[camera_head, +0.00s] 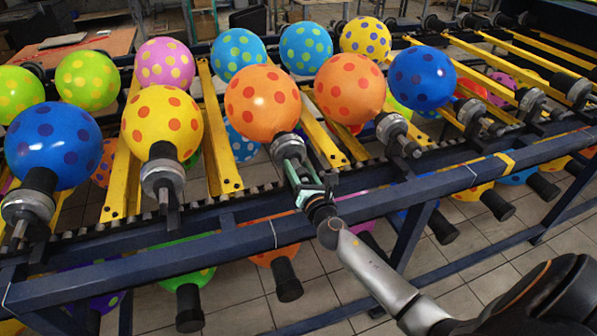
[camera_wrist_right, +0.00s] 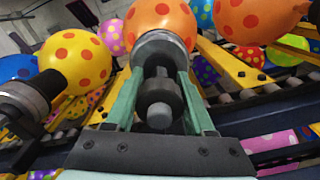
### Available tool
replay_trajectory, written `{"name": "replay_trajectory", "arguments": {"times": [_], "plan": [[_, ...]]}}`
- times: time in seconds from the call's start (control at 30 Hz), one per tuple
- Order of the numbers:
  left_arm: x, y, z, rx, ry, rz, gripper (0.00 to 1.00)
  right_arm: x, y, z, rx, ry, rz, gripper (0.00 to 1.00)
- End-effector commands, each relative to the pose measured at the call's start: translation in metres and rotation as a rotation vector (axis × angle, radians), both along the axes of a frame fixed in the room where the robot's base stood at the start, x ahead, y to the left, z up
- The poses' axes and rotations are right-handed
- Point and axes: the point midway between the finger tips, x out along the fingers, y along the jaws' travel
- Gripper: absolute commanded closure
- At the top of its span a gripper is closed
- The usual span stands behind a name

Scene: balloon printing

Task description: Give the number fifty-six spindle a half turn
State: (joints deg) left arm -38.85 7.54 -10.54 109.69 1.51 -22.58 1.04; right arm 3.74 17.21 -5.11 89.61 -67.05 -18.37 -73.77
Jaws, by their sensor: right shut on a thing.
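A row of spotted balloons sits on spindles along the blue rack. My right gripper (camera_head: 292,168) is shut on the spindle (camera_head: 285,143) below an orange balloon with red dots (camera_head: 262,100). In the right wrist view the green fingers of my right gripper (camera_wrist_right: 159,88) stand on both sides of the metal spindle (camera_wrist_right: 160,48), its dark shaft end (camera_wrist_right: 160,110) between them. The orange balloon (camera_wrist_right: 160,20) shows above it. No number is readable on any spindle, so I cannot confirm which is fifty-six. My left gripper is not in view.
A yellow balloon (camera_head: 162,122) on its spindle (camera_head: 162,178) is to the left; another orange balloon (camera_head: 350,88) is close on the right. The blue front rail (camera_head: 150,262) runs below my right arm. More balloons hang underneath, including a green one (camera_head: 185,262).

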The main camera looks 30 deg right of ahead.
Motion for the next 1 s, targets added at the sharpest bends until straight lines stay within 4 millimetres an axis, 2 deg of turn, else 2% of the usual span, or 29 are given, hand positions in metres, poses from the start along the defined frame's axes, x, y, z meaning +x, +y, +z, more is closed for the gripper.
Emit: {"name": "replay_trajectory", "arguments": {"times": [0.7,1.0], "plan": [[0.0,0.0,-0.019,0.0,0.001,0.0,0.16,-0.001,-0.001,-0.003,0.655,-0.156,0.001,1.0],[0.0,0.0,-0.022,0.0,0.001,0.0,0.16,-0.001,-0.002,-0.003,0.853,-0.204,0.0,1.0]]}}
